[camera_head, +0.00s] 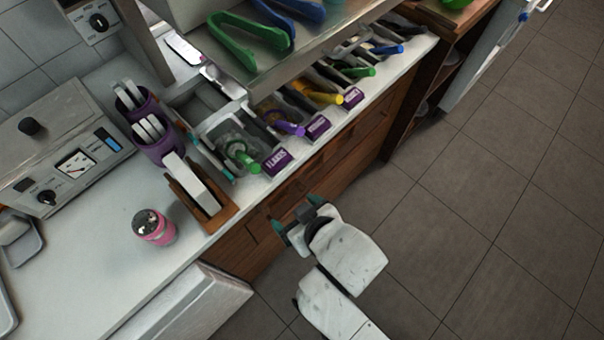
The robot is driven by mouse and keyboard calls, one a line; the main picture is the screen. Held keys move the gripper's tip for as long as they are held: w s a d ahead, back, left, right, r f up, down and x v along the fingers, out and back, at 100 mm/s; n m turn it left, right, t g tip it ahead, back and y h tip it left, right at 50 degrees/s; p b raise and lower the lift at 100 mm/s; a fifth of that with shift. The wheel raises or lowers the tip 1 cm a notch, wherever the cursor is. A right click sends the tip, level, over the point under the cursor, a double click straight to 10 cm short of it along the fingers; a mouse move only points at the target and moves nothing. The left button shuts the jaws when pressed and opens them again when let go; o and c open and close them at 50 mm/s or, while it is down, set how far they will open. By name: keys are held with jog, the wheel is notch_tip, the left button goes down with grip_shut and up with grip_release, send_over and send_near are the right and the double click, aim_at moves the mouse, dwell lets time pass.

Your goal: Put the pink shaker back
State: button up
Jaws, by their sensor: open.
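The pink shaker (156,230) stands upright on the white counter at the left. Its top is silver and dotted with dark holes, and its body is pink with a darker band. My gripper (292,218) is open and empty, with teal-tipped fingers. In the picture it is right of the shaker, by the front of the wooden drawers, well apart from the shaker. My white arm reaches up from the bottom of the picture.
A wooden holder (221,216) with white contents stands right of the shaker. Purple cups (159,149) stand behind it. Topping bins with coloured scoops and purple labels (277,161) run along the counter. A shelf with tongs overhangs them. The tiled floor (480,200) is clear.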

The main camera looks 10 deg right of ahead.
jog(key=s+d+f+m+g+h, duration=0.1)
jog(key=s+d+f+m+g, duration=0.1)
jog(key=s+d, duration=0.5)
jog(key=s+d+f+m+g+h, duration=0.2)
jog(key=s+d+g, duration=0.3)
jog(key=d, duration=1)
jog(key=s+m, duration=0.1)
jog(key=s, duration=0.1)
jog(key=shift+s+d, duration=0.3)
jog(key=shift+s, duration=0.05)
jog(key=shift+f, duration=0.1)
